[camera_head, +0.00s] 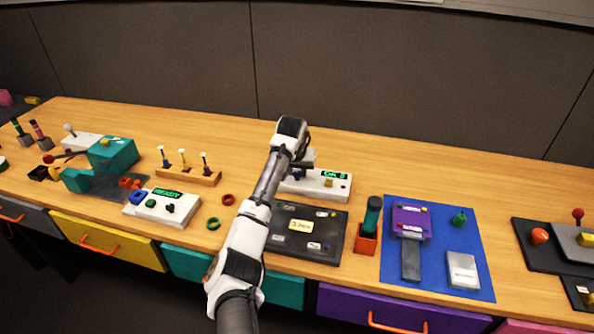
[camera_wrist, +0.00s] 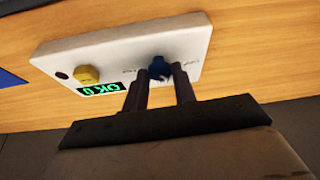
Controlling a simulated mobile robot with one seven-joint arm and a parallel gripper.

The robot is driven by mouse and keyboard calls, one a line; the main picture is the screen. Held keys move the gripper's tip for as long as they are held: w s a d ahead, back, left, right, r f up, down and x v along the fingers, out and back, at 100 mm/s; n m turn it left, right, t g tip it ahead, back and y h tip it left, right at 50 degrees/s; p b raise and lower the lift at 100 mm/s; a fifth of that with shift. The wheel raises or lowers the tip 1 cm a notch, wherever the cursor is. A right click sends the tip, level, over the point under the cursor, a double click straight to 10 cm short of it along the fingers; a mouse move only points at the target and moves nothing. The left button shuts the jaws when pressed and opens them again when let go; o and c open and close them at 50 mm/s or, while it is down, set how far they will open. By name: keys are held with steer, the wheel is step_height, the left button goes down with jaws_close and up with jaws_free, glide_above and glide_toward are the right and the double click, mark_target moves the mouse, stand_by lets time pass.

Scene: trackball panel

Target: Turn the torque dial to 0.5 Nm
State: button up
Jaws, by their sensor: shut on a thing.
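In the wrist view a blue dial (camera_wrist: 159,68) stands on a white panel box (camera_wrist: 110,54). My gripper (camera_wrist: 160,72) has its two dark fingers on either side of the blue dial and is shut on it. The small markings around the dial are too blurred to read. In the head view the white panel box (camera_head: 336,190) sits behind my arm near the middle of the table. My gripper (camera_head: 302,166) is over its left part, and my arm hides the dial there.
The box also bears a yellow knob (camera_wrist: 87,75) and a green lit display (camera_wrist: 101,89) starting with "OK". A dark tray (camera_head: 335,250) lies in front of the box. A red holder with a green-handled tool (camera_head: 371,216) stands to its right. Bare wood lies behind.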

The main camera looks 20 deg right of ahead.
steer(key=o, duration=1)
steer(key=shift+r, duration=0.1)
steer(key=b+v, duration=0.3)
steer(key=v, duration=1)
steer(key=shift+s+r, duration=0.2)
steer(key=shift+r, duration=0.05)
steer(key=shift+a, duration=0.1)
